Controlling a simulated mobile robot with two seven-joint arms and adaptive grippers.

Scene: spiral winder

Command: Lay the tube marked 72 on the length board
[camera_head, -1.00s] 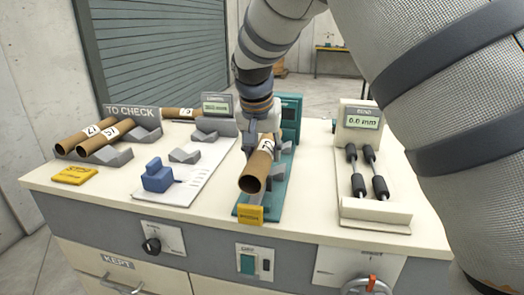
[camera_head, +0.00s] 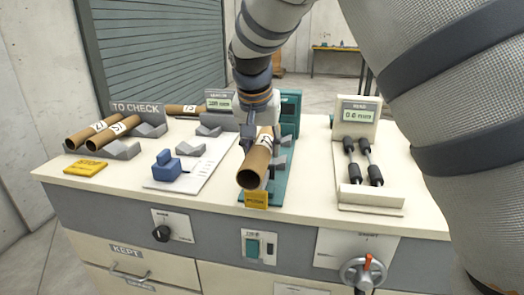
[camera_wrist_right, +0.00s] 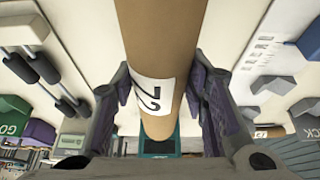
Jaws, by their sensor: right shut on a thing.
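My right gripper (camera_head: 255,138) is shut around a brown cardboard tube (camera_head: 256,162). The tube points its open end toward the front, above the teal stand (camera_head: 277,190); I cannot tell whether it touches the stand. In the wrist view the tube (camera_wrist_right: 161,40) runs between the fingers (camera_wrist_right: 160,95). Its white label shows a 2; the other digit is hard to read. The white board (camera_head: 205,165) with a blue block (camera_head: 166,165) and grey V-rests, left of the tube, looks like the length board. It holds no tube. My left gripper is not in view.
Two labelled tubes (camera_head: 92,131) lie in the TO CHECK rack (camera_head: 137,108) at the left. Another tube (camera_head: 186,110) lies behind. A roller device (camera_head: 370,195) with a display stands at the right. The counter between the roller device and teal stand is clear.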

